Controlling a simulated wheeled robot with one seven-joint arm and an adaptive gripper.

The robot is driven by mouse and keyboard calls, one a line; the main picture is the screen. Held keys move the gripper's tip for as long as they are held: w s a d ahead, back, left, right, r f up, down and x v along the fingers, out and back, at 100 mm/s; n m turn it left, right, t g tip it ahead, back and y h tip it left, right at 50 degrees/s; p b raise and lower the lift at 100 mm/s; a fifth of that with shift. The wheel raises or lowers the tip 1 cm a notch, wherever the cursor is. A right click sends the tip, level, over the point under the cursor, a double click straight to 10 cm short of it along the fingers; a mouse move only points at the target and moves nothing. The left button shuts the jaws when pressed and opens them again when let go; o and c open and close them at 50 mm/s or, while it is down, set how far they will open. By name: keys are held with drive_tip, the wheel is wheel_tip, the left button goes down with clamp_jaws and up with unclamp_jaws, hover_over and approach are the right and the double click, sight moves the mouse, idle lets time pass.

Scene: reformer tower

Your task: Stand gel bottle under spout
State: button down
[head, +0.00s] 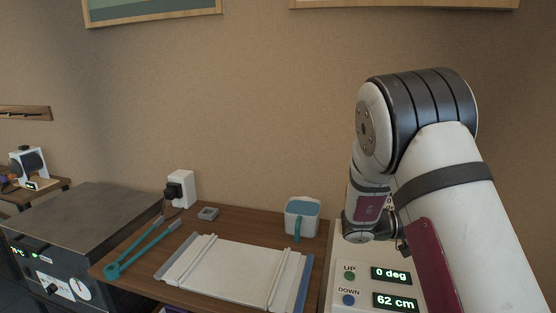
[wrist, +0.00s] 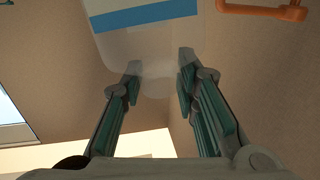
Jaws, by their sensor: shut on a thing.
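In the wrist view my gripper (wrist: 160,62) is shut on a pale, partly see-through body with a blue band, which looks like the gel bottle (wrist: 145,42). Its rounded, paler end lies between the fingertips, and the rest runs out of the top of the view. In the head view my arm fills the right side, and the gripper and bottle are hidden. I cannot make out a spout in either view.
A white panel (head: 341,291) with UP and DOWN buttons and displays reading 0 deg and 62 cm stands beneath my arm.

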drive_tip(key=w+a+r+n+t+y+p, duration=0.3)
drive_tip(key=w+a+r+n+t+y, duration=0.3)
drive_tip(key=w+n+t, duration=0.6)
drive_tip(key=s+a+f+n+t+y+p, duration=0.1)
drive_tip(key=a+n+t+y, duration=0.2)
drive_tip(key=a+y, duration=0.3)
drive_tip(key=s+a+f+n+t+y+p, duration=0.1)
drive_tip(key=a+n+t+y+p, duration=0.1)
drive_tip(key=a+y, duration=0.4)
drive_tip(key=a+n+t, duration=0.1)
drive_tip(key=a+t, duration=0.1)
drive_tip(key=a, duration=0.2)
drive_tip(key=shift+s+a+f+n, duration=0.15)
drive_tip(key=shift+a+n, duration=0.15)
drive_tip(key=shift+n, duration=0.1)
